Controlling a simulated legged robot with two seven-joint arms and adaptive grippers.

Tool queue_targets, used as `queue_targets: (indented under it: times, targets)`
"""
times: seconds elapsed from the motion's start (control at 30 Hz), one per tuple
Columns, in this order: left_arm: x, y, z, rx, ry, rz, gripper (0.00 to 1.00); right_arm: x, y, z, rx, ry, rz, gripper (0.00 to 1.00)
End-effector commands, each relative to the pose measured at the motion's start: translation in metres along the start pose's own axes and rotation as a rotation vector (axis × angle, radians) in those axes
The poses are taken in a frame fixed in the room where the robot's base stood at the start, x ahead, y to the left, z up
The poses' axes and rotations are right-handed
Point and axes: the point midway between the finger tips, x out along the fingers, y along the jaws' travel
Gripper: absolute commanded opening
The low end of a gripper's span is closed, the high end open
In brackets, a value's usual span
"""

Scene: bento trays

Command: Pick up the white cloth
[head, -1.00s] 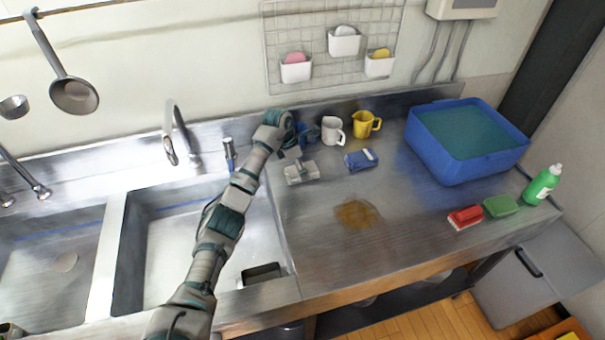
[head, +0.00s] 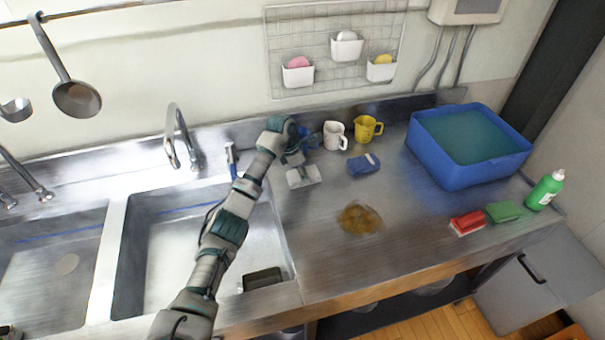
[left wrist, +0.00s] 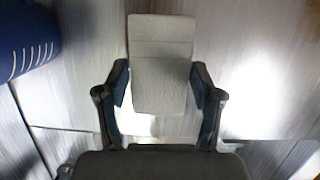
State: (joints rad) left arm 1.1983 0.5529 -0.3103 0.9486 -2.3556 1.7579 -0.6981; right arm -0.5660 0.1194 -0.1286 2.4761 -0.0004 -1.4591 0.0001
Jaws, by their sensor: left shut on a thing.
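The white cloth (head: 304,177) is a small folded pale block on the steel counter, just right of the sink edge. It also shows in the left wrist view (left wrist: 160,45), between the two fingers. My left gripper (head: 297,158) is at the cloth's far side, shut on it. In the left wrist view the fingers (left wrist: 161,88) press on both sides of the cloth's near part. I cannot tell whether the cloth is clear of the counter. My right gripper is not in view.
A white mug (head: 334,136) and yellow mug (head: 367,129) stand behind right of the cloth. A brown stain (head: 359,219) is in front. A blue tub (head: 430,155) stands farther right. The faucet (head: 172,150) is left.

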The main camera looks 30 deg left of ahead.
Motion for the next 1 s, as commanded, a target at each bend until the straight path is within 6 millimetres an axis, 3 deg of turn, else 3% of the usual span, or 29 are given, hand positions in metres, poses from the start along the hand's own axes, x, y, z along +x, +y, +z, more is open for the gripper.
queue_targets:
  times: [0.27,0.47,0.7,1.0]
  targets:
    - [-0.036,-0.002,0.007,0.001,-0.001,0.004,0.35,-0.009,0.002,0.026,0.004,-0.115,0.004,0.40]
    - [-0.044,-0.030,-0.014,0.002,-0.001,0.007,0.35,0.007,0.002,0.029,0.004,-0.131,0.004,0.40]
    - [-0.058,-0.078,-0.048,0.002,0.001,0.005,0.35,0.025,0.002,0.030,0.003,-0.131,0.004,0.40]
    - [-0.071,-0.119,-0.074,0.001,0.000,0.003,0.35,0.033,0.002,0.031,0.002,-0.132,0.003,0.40]
